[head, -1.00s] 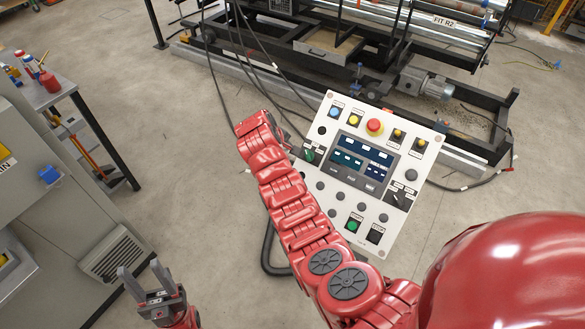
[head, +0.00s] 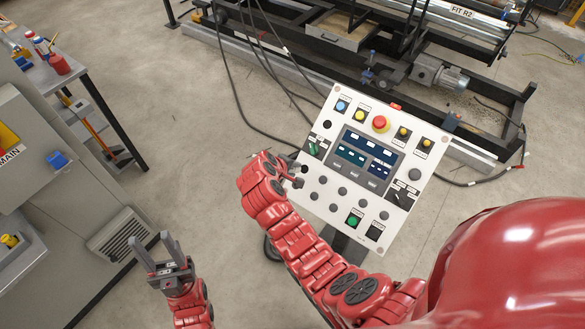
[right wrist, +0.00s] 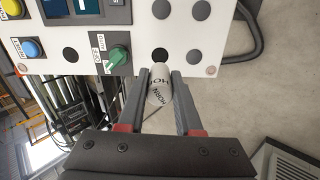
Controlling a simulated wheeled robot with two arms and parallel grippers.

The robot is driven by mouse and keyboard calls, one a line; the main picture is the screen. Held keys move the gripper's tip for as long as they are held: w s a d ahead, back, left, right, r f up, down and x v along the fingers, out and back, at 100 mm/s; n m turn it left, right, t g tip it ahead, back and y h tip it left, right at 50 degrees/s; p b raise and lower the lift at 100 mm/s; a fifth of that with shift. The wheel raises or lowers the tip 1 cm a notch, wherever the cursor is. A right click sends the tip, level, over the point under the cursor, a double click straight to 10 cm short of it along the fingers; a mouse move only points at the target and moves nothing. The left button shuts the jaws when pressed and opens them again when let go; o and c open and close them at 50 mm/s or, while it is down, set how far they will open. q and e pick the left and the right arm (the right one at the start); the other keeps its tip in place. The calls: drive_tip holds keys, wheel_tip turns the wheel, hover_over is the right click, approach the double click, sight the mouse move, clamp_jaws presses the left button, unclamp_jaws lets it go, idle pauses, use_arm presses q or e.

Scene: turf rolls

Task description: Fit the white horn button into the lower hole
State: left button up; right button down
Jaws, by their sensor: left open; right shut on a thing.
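My right gripper (right wrist: 168,72) is shut on the white horn button (right wrist: 158,88), a white cylinder lettered HORN. In the right wrist view the button's far end is close to the black lower hole (right wrist: 160,55), and I cannot tell whether it touches the panel. The upper hole (right wrist: 70,54) lies past the green selector switch (right wrist: 116,58). In the head view the right gripper (head: 296,175) is at the left edge of the white control panel (head: 425,150), and the button is not made out there. My left gripper (head: 152,238) is open and empty at the lower left.
Grey plugs (head: 342,191) and a red mushroom button (head: 381,123) stand out from the panel. A grey cabinet (head: 70,215) and a workbench (head: 75,72) stand at the left. Cables (head: 232,95) run behind the panel. Floor between cabinet and panel is clear.

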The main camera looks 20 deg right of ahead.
sight(302, 176)
drive_tip(key=shift+b+x, duration=1.2)
drive_tip(key=shift+x, duration=1.1)
drive_tip(key=shift+w+d+f, duration=0.25)
drive_tip(key=shift+f, duration=0.2)
drive_tip(key=shift+b, duration=0.4)
drive_tip(key=shift+b+x, duration=0.8)
drive_tip(key=shift+x, duration=0.55)
drive_tip(key=c, duration=0.5)
unclamp_jaws()
